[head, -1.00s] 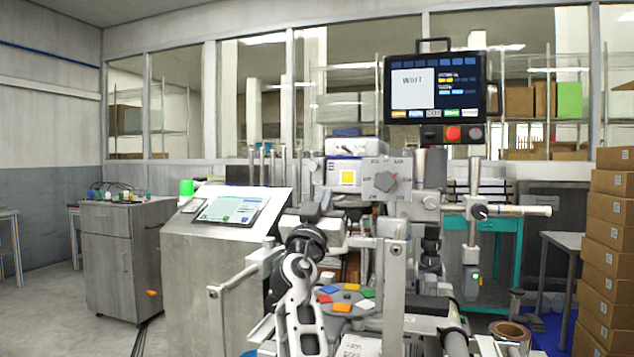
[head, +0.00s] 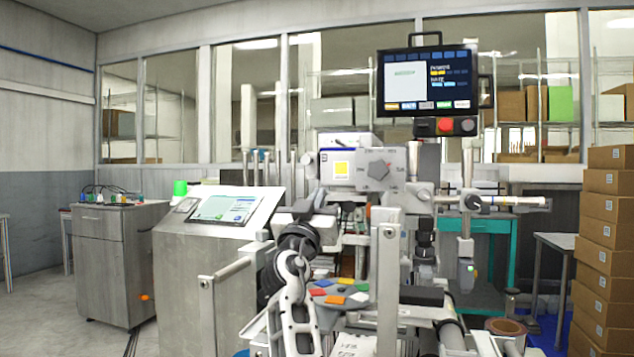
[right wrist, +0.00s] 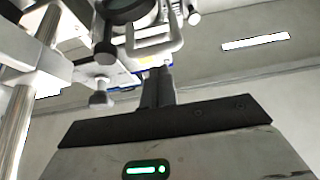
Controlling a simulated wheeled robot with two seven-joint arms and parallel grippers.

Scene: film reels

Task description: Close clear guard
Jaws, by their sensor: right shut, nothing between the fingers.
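I cannot make out the guard's clear panel against the machine. A pale upright post with a horizontal bar (head: 233,268) stands at the machine's front left, and a thicker pale post (head: 388,285) stands right of my arm; I cannot tell whether either belongs to the guard. My right gripper (head: 312,212) is raised in front of the machine, below its dial panel. In the right wrist view its dark fingers (right wrist: 157,85) are together and empty, close to a pale looped handle (right wrist: 152,40); contact is unclear. My left gripper is not in view.
A disc with coloured patches (head: 338,290) lies low between the posts. A slanted console (head: 225,209) stands left. A monitor (head: 432,80) hangs above with a red button (head: 446,125). Stacked cartons (head: 606,220) stand at right. Open floor lies far left.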

